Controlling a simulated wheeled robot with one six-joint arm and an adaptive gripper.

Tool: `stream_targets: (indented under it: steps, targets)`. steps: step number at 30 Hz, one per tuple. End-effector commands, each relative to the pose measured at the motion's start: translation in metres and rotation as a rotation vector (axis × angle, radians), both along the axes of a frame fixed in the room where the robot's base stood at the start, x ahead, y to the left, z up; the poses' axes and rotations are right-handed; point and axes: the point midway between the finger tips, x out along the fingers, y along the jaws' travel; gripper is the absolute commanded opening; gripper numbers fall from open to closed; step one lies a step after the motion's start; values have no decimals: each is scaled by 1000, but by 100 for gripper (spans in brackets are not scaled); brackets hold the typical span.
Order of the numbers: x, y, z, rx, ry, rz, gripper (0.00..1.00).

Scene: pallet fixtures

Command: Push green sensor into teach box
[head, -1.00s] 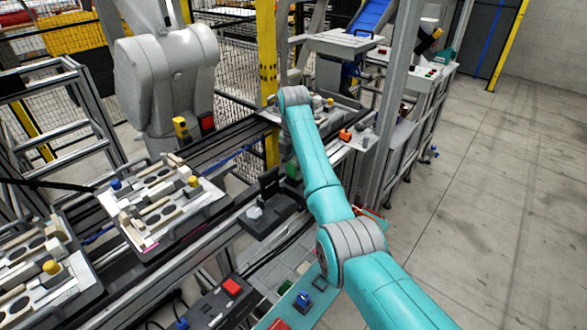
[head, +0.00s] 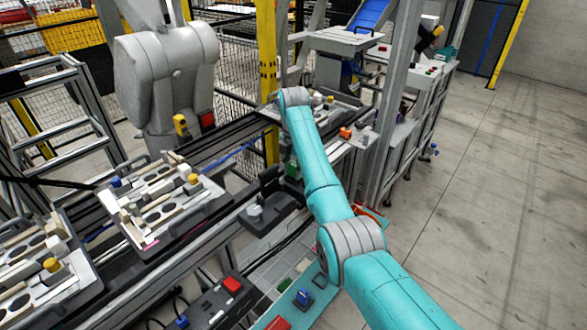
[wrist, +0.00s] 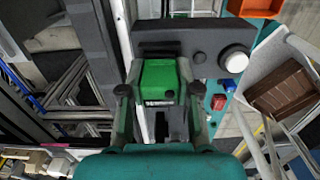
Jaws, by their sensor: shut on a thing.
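The green sensor (wrist: 160,80) is a small green block with a dark label on its near face. In the wrist view it sits between the two fingers of my gripper (wrist: 159,92), which is shut on it. A dark grey box (wrist: 207,45) with a black knob and a round white button lies just beyond and right of the sensor; it looks like the teach box. I cannot tell whether the sensor touches it or is inside it. In the head view a bit of green (head: 292,169) shows beside my forearm, which hides most of my gripper.
A control box with a red button (head: 232,284) is at the front. A metal post (head: 395,110) stands close right of my arm. The floor (head: 500,190) at right is clear.

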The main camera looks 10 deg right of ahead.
Motion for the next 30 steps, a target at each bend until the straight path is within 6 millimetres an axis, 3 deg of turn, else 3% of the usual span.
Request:
stream_targets:
  steps: [23,24,27,30]
  targets:
    - [0,0,-7,0,1,0,0]
    - [0,0,-7,0,1,0,37]
    - [0,0,-7,0,1,0,62]
    - [0,0,-6,0,1,0,62]
